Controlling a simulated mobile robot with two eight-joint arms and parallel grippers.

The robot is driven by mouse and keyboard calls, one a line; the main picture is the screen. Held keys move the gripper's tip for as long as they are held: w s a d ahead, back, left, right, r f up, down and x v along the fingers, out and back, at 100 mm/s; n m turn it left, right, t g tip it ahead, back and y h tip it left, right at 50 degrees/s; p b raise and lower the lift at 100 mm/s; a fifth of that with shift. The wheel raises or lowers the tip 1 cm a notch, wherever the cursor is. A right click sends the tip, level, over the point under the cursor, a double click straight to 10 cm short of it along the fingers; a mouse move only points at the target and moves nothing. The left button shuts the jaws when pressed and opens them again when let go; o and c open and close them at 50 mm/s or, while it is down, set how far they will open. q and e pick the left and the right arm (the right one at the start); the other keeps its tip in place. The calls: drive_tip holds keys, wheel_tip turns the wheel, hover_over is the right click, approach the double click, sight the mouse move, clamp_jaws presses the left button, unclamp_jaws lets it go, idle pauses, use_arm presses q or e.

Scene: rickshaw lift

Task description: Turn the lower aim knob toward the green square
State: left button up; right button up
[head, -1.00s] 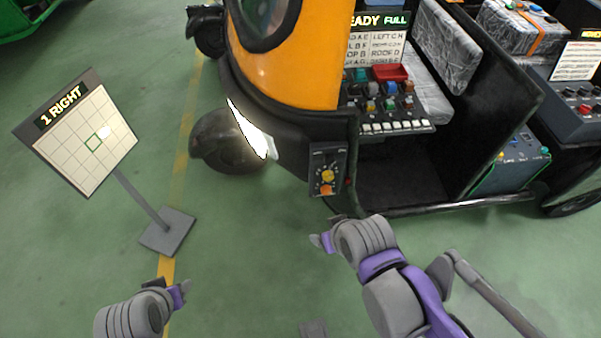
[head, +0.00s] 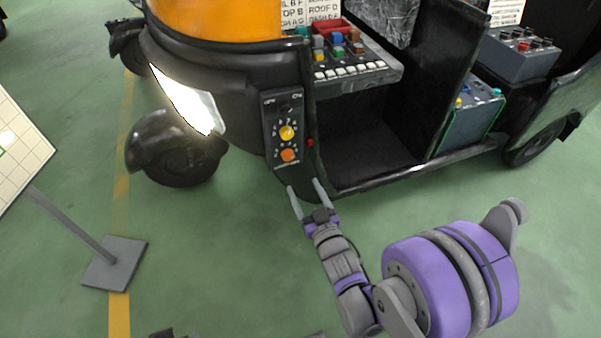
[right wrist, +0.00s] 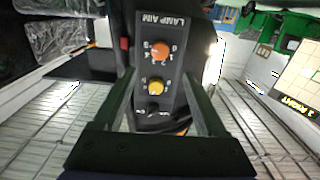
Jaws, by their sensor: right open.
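The lamp aim panel (head: 286,130) is a dark upright box on the vehicle's front corner. Its lower knob is orange (head: 288,155), with a yellow knob (head: 287,133) above it. In the right wrist view the panel is upside down, with the orange knob (right wrist: 159,52) above the yellow knob (right wrist: 155,87). My right gripper (head: 306,190) is open and empty just below the panel, its fingers pointing at it and apart from the orange knob. The grid board (head: 22,150) is cut by the left edge; part of its green square (head: 2,152) shows. Only a dark scrap of my left gripper (head: 162,334) shows.
The three-wheeled vehicle has a lit headlamp (head: 190,100) left of the panel and a button console (head: 350,65) above right. A red button (head: 310,142) sits beside the panel. The board's stand foot (head: 115,262) is on the floor. The floor before the panel is clear.

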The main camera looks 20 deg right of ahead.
sight(289, 157)
drive_tip(key=w, duration=1)
drive_tip(key=shift+w+a+b, duration=0.2)
drive_tip(key=shift+w+b, duration=0.1)
drive_tip(key=shift+w, duration=0.05)
clamp_jaws()
